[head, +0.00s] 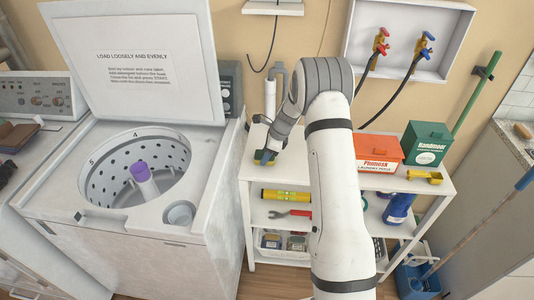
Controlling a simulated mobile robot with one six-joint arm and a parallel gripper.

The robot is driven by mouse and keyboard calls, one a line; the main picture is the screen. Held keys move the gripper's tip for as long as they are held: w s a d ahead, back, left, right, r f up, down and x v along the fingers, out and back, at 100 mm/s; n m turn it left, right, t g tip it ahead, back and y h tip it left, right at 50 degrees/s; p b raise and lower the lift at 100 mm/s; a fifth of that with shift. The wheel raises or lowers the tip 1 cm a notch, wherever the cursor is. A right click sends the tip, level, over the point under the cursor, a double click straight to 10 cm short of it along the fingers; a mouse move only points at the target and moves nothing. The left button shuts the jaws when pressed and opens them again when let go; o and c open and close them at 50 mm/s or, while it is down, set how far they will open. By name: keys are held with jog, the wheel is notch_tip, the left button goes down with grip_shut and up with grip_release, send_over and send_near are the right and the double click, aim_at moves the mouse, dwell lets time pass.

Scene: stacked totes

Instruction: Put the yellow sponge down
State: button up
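The yellow sponge (272,160) shows as a small yellow-green patch at the left end of the white shelf unit's top (300,155). My gripper (266,156) points down right at the sponge, and its fingers cover part of it. The view is too small to tell whether the fingers are closed on the sponge or apart from it, or whether the sponge rests on the shelf top.
A red box (379,150), a green box (425,143) and a yellow scoop (425,176) stand on the shelf top's right part. Lower shelves hold a yellow level (286,196) and a red wrench (290,214). An open washer (135,205) stands left.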

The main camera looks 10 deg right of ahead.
jog(key=o, duration=0.4)
jog(key=b+v, duration=0.2)
jog(key=v, duration=1)
jog(key=s+a+r+n+h, duration=0.1)
jog(key=s+a+r+n, duration=0.1)
jog(key=s+r+n, duration=0.45)
jog(key=s+r+n+h, duration=0.1)
jog(key=s+n, duration=0.4)
jog(key=s, duration=0.5)
jog(key=s+a+r+n+t+h, duration=0.1)
jog(key=s+r+n, duration=0.2)
jog(key=s, duration=0.7)
jog(key=s+a+r+n+t+h, duration=0.1)
jog(key=s+r+n, duration=0.2)
jog(key=s+n, duration=0.4)
jog(key=shift+s+a, duration=0.15)
jog(key=shift+s, duration=1.6)
